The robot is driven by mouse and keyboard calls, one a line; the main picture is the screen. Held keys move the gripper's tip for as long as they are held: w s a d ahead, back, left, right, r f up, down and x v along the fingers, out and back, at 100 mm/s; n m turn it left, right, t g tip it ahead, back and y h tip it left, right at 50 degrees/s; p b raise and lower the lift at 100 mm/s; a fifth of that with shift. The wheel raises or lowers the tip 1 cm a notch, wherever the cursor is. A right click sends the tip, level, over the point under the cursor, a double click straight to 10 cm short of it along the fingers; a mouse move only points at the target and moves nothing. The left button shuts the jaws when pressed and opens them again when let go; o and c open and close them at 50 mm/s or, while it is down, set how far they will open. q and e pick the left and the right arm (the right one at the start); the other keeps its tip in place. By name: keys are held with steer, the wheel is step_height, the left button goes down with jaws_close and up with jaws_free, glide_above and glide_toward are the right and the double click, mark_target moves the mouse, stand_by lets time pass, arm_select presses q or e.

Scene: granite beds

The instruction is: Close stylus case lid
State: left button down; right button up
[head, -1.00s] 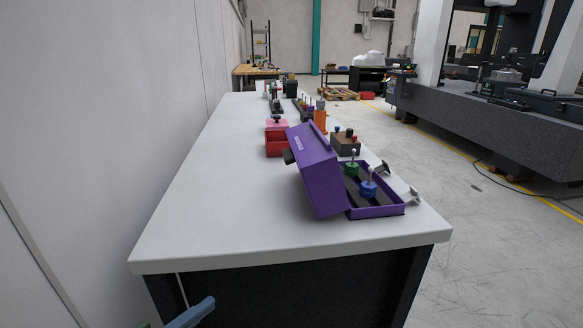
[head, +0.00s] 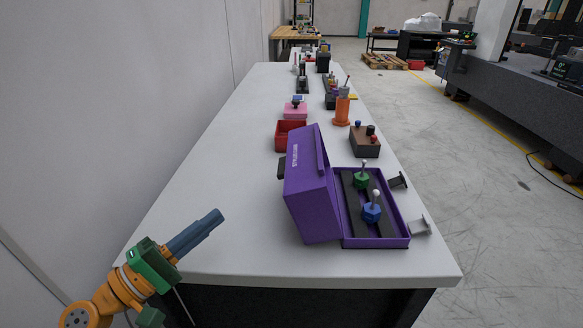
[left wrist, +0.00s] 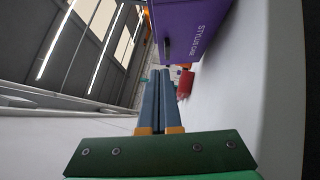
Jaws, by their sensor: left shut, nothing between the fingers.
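The purple stylus case stands near the front right of the white table. Its lid (head: 309,190) is open, tilted up along the left side of the tray (head: 375,243). A green stylus (head: 362,180) and a blue stylus (head: 372,208) stand in the tray. My left gripper (head: 217,216) is shut and empty, left of the lid and apart from it, over the table's front left part. In the left wrist view its blue fingers (left wrist: 160,100) are together and the lid's outer face (left wrist: 195,35) is close on the upper right. My right gripper is out of view.
A red bin (head: 289,136), a pink block (head: 295,110), an orange holder (head: 341,110) and a brown block (head: 366,142) stand behind the case.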

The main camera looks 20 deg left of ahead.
mark_target(306, 176)
arm_select(q)
steer(key=s+d+r+p+x, duration=0.1)
steer(key=p+x, duration=0.4)
steer(key=x, duration=0.7)
steer(key=shift+s+d+p, duration=0.3)
steer(key=shift+d, duration=0.3)
